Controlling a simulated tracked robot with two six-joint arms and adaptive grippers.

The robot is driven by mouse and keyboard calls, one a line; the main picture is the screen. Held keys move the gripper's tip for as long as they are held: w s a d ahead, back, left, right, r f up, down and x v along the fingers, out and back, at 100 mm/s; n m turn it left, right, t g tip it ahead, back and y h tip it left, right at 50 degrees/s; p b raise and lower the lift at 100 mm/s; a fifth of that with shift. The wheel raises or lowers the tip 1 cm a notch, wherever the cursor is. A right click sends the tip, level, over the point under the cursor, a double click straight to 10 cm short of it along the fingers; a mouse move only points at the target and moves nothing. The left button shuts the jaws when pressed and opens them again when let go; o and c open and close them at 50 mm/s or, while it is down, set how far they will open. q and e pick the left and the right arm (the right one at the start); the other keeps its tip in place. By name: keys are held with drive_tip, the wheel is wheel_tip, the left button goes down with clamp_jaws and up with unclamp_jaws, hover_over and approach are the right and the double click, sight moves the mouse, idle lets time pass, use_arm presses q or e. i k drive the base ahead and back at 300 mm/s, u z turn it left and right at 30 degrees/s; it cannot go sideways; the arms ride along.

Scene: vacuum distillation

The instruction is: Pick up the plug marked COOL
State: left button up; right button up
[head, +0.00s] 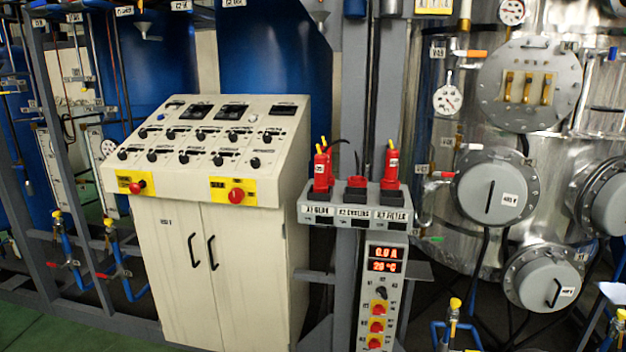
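A grey socket box (350,206) with a row of three positions stands on a post right of the control desk. Another red plug (391,172) stands upright at the right position, also with a pale tag. The middle position has a low red socket (356,187) with no tall plug standing in it. The tag lettering is too small to read, so I cannot tell which plug is marked COOL. Neither of my grippers is in view.
Below the box is a panel (384,300) with a red display and several red-and-yellow knobs. The beige control desk (208,150) stands close on the left. A steel vessel (440,140) with flanges and gauges is on the right. Space in front of the box looks clear.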

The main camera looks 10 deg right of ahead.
sight(320, 162)
drive_tip(key=u, duration=0.05)
drive_tip(key=i, duration=1)
drive_tip(key=z, duration=0.05)
